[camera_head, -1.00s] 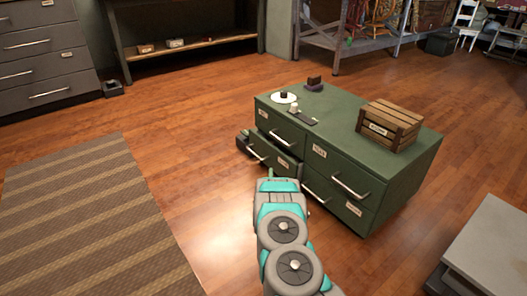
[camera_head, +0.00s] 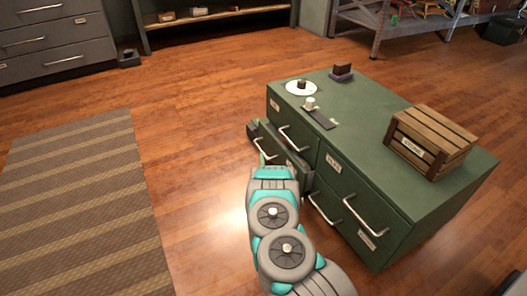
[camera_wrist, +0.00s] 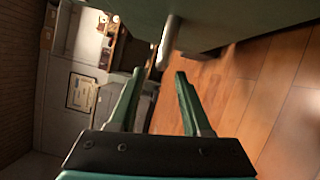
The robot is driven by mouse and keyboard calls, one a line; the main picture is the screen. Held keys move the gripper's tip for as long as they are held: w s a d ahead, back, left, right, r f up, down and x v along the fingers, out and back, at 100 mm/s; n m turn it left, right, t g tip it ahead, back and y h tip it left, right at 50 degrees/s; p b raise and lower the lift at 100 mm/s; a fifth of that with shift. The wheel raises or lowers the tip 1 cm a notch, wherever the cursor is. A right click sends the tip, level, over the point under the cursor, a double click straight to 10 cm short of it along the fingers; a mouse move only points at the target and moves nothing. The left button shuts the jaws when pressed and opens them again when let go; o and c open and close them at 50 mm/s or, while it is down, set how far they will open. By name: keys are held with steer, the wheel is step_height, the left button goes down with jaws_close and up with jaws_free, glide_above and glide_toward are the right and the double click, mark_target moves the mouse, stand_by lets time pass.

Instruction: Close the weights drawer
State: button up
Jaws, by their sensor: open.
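A low green cabinet (camera_head: 335,130) with silver handles stands right of centre in the head view. A drawer (camera_head: 283,160) at its left end, apparently the lower one, is pulled partly out; its label is too small to read. My gripper (camera_wrist: 160,77) is open and empty in the wrist view, its two fingers apart. In the head view my arm reaches to just in front of the open drawer and hides the fingers and part of that drawer. A pale bar like a handle (camera_wrist: 169,42) and a green surface (camera_wrist: 235,22) show beyond the fingertips.
A wooden crate (camera_head: 430,140), a white disc (camera_head: 302,88) and small items sit on the cabinet top. A striped rug (camera_head: 80,210) lies left, with clear wood floor between. Grey drawers (camera_head: 55,40) and shelves (camera_head: 215,20) stand at the back.

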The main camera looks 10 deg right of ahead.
steer(key=shift+w+d+r+b, duration=0.1)
steer(key=shift+w+b, duration=0.2)
steer(key=shift+w, duration=1.2)
steer(key=shift+w+d+r+b, duration=0.1)
steer(key=shift+w+b, duration=0.2)
steer(key=shift+w, duration=1.15)
jaws_close()
